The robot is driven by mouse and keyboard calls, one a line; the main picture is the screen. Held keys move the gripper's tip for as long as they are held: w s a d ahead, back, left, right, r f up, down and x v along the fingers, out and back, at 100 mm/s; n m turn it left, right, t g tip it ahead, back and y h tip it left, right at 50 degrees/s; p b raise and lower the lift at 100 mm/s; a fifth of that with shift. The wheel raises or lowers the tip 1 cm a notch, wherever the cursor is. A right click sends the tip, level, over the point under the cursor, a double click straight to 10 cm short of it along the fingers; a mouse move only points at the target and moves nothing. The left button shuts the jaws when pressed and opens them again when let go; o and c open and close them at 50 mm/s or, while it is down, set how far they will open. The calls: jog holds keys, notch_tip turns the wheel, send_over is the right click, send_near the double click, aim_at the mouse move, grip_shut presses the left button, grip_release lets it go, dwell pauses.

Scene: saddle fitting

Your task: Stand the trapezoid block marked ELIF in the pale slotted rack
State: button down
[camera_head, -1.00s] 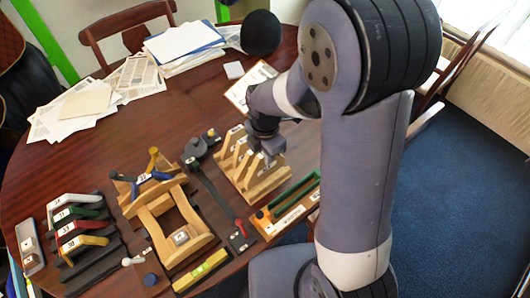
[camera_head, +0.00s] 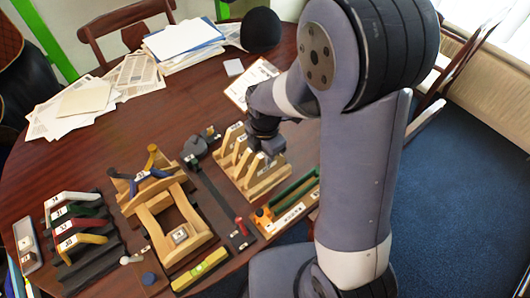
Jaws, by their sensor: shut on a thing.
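The pale slotted rack (camera_head: 262,188) stands right of the table's middle, with several pale wooden trapezoid blocks (camera_head: 231,138) upright in a row in it. My gripper (camera_head: 268,148) is at the rack's right end, low over the slots, and is shut on a block there. The gripper and wrist hide most of that block. I cannot read ELIF on any block, and cannot tell whether the held block is seated in its slot.
A wooden saddle stand (camera_head: 160,212) is left of the rack, and a dark rack with coloured handles (camera_head: 75,225) is farther left. A long tray with a green strip (camera_head: 292,203) lies close in front of the rack. Papers (camera_head: 185,42) cover the table's back.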

jog(key=shift+f+b, duration=0.85)
jog(key=shift+f, duration=0.2)
dwell(0.9)
dwell(0.6)
jog(key=c, duration=1.3)
grip_release()
jog(key=shift+o, duration=0.6)
jog(key=o, duration=0.3)
jog(key=shift+r+p, duration=1.9)
jog(key=shift+r, duration=0.6)
jog(key=shift+r, duration=0.15)
